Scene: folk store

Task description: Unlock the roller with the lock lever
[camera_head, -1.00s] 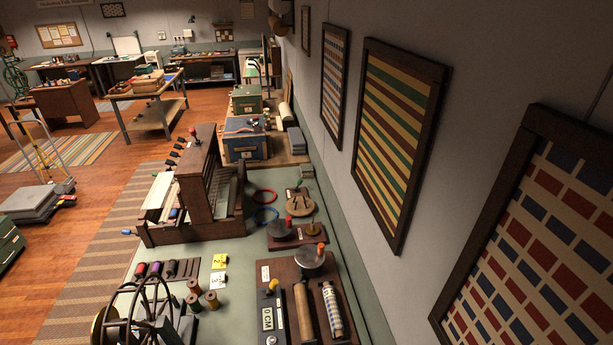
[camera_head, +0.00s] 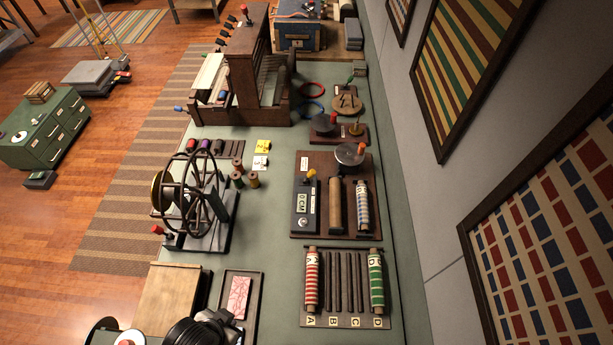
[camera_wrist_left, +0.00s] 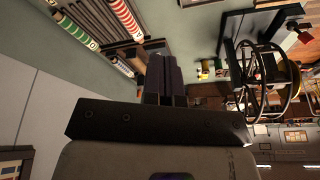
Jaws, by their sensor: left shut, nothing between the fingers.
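A dark wooden board (camera_head: 298,226) on the green bench carries a wooden roller (camera_head: 335,205) and a roller with patterned cloth (camera_head: 363,206). Beside them is a black unit (camera_head: 305,210) reading "0 CM", with a yellow-knobbed lever (camera_head: 310,175). A grey disc (camera_head: 349,154) with an orange knob (camera_head: 361,148) is behind the rollers. I cannot tell which part is the lock lever. My left gripper (camera_wrist_left: 165,70) is shut and empty in the wrist view, above the bench. In the head view, a black part of my left arm shows at the bottom edge. My right gripper is out of view.
A rack of striped rolls marked A to D (camera_head: 343,285) lies in front of the board. A spoked wheel (camera_head: 186,190) stands at left, a loom (camera_head: 243,80) behind. A wall with framed textiles (camera_head: 465,55) bounds the right. Some bench top (camera_head: 255,225) is bare.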

